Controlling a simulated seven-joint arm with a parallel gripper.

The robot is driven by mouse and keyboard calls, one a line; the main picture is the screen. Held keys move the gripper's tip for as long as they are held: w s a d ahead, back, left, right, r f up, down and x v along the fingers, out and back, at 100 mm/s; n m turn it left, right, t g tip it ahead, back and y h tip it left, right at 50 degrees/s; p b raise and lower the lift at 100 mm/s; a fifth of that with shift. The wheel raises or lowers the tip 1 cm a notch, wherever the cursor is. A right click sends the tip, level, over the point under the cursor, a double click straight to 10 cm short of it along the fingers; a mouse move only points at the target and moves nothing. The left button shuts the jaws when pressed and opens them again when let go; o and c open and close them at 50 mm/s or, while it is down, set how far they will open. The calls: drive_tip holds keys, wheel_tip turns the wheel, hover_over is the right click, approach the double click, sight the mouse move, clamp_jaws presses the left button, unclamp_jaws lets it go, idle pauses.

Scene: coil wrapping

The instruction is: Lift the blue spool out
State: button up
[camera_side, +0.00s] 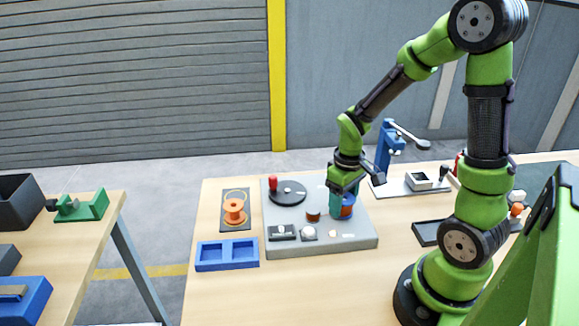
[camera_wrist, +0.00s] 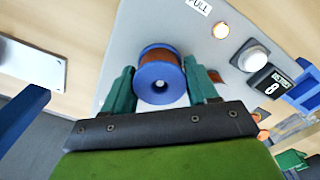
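The blue spool (camera_wrist: 160,86), wound with brown-copper wire, sits on the grey machine base (camera_side: 310,243). In the side view the blue spool (camera_side: 348,201) is partly hidden by my gripper (camera_side: 338,205), which is lowered onto it at the right part of the base. In the wrist view the green fingers of my gripper (camera_wrist: 160,72) stand on either side of the spool, very close to its flange. I cannot tell whether they touch it. The spool looks upright, its centre hole facing the wrist camera.
A black disc with a red knob (camera_side: 273,184) stands left on the base. A small copper coil (camera_side: 313,214) is just left of my gripper. An orange spool (camera_side: 235,212) and a blue two-pocket tray (camera_side: 227,254) lie left. A blue lever press (camera_side: 385,150) stands behind right.

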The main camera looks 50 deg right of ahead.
drive_tip(key=c, duration=0.6)
wheel_tip(320, 180, up, 10)
drive_tip(key=shift+r, duration=0.1)
